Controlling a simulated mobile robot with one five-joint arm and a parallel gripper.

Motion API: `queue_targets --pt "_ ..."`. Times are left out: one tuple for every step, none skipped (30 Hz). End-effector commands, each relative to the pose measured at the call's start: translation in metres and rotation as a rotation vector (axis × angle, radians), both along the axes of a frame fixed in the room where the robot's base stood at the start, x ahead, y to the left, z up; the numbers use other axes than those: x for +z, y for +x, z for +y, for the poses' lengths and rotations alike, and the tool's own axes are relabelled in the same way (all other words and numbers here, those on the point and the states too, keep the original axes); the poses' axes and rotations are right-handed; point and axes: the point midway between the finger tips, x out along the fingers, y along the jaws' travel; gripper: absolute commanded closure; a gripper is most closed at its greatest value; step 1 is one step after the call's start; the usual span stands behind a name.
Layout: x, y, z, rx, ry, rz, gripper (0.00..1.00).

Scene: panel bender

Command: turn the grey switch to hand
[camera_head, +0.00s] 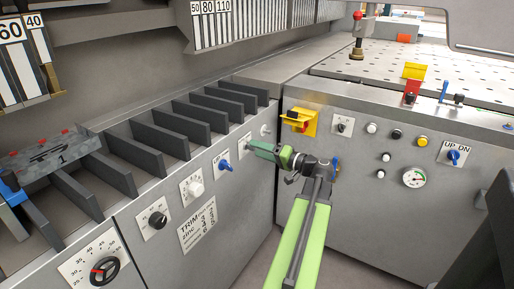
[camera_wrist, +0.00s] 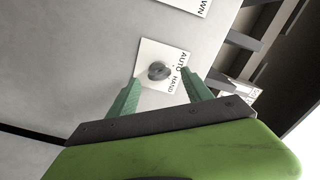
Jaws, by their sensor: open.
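The grey switch (camera_wrist: 158,71) is a small round knob on a white plate lettered AUTO and HAND in the wrist view. I cannot tell for sure which word it points to. In the head view its white plate (camera_head: 245,139) shows on the left cabinet front, with the knob hidden behind my gripper. My gripper (camera_head: 259,149) reaches to the panel there. In the wrist view its two green fingers (camera_wrist: 161,93) are open, apart on either side of the plate's lower part. The knob lies just beyond the gap, and no contact shows.
A blue switch (camera_head: 224,165), a white knob (camera_head: 195,188) and a black knob (camera_head: 157,220) sit along the same panel. Dark upright dividers (camera_head: 188,128) stand above the panel. The floor between the cabinets is clear.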

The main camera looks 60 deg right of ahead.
Motion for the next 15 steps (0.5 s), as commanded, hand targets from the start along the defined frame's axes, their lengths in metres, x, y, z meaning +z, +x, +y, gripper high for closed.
queue_targets --pt "0.0 0.007 0.0 0.001 0.0 0.0 0.42" --pt "0.0 0.01 0.0 0.001 0.0 0.0 0.42" --pt "0.0 0.014 0.0 0.001 0.0 0.0 0.42" --pt "0.0 0.016 0.0 0.001 0.0 0.0 0.42" --pt "0.0 0.017 0.0 0.001 0.0 0.0 0.42" --pt "0.0 0.018 0.0 0.0 0.0 0.0 0.42" --pt "0.0 0.019 0.0 0.0 0.0 0.0 0.42" --pt "0.0 0.019 0.0 0.0 0.0 0.0 0.42" --pt "0.0 0.019 0.0 0.0 0.0 0.0 0.42" --pt "0.0 0.019 0.0 0.0 0.0 0.0 0.42" --pt "0.0 0.019 0.0 0.0 0.0 0.0 0.42" --pt "0.0 0.019 0.0 0.0 0.0 0.0 0.42" --pt "0.0 0.019 0.0 0.0 0.0 0.0 0.42" --pt "0.0 0.019 0.0 0.0 0.0 0.0 0.44" --pt "0.0 0.019 0.0 0.0 0.0 0.0 0.5"
